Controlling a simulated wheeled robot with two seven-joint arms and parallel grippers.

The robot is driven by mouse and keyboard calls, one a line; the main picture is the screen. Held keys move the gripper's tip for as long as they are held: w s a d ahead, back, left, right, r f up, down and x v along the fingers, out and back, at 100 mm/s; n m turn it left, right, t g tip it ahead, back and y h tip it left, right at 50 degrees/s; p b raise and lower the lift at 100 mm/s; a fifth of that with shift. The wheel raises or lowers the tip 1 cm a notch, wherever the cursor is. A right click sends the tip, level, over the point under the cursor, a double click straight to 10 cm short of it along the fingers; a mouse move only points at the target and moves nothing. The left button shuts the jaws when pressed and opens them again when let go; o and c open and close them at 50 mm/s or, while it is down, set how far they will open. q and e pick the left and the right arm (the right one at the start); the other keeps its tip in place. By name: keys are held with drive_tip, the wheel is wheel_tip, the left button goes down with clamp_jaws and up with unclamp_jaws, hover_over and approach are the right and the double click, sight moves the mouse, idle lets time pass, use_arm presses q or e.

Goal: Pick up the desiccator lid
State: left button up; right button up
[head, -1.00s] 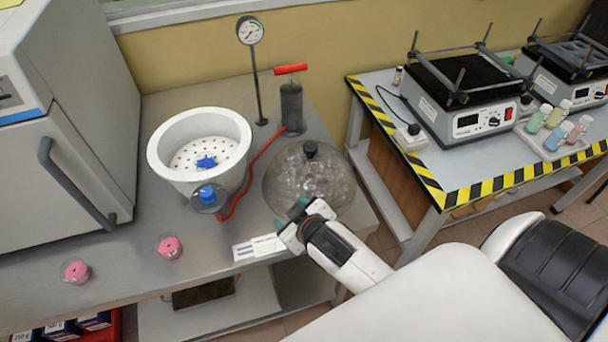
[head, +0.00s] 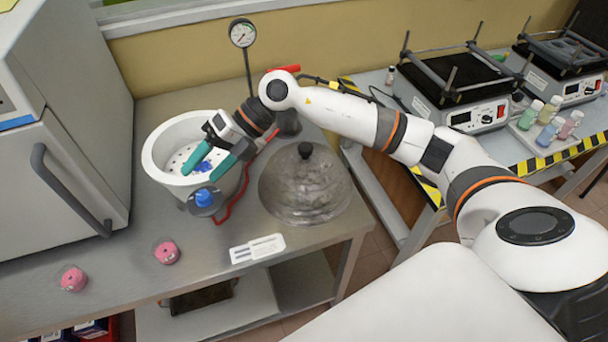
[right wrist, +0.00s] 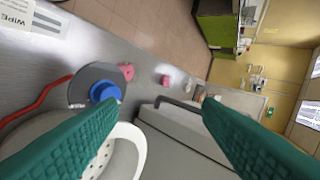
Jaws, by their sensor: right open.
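The desiccator lid (head: 300,192), a clear grey dome with a black knob (head: 305,150) on top, rests on the steel bench. My right gripper (head: 199,168) is open, its two green fingers over the white desiccator bowl (head: 157,150), to the left of the lid and apart from it. My left gripper is not in view.
A gauge on a post (head: 243,34) and a hand pump stand behind, partly hidden by my right arm. A red hose runs beside the bowl. Pink items (head: 167,252) and a label card (head: 257,249) lie on the front bench. A white oven (head: 75,130) blocks the left.

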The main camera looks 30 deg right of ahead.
drive_tip(key=w+d+h, duration=0.2)
drive_tip(key=d+h, duration=0.4)
drive_tip(key=d, duration=0.5)
drive_tip(key=m+g+h, duration=0.1)
drive_tip(key=m+h, duration=0.1)
drive_tip(key=h, duration=0.3)
approach(305, 146)
wheel_tip(305, 146, down, 5)
drive_tip(key=shift+r+p, duration=0.1)
drive_tip(key=shift+p, duration=0.95)
wheel_tip(305, 146, down, 5)
drive_tip(key=shift+s+r+p, duration=0.1)
drive_tip(key=shift+p, duration=1.1)
drive_tip(key=shift+f, duration=0.55)
clamp_jaws()
drive_tip(key=shift+r, duration=0.1)
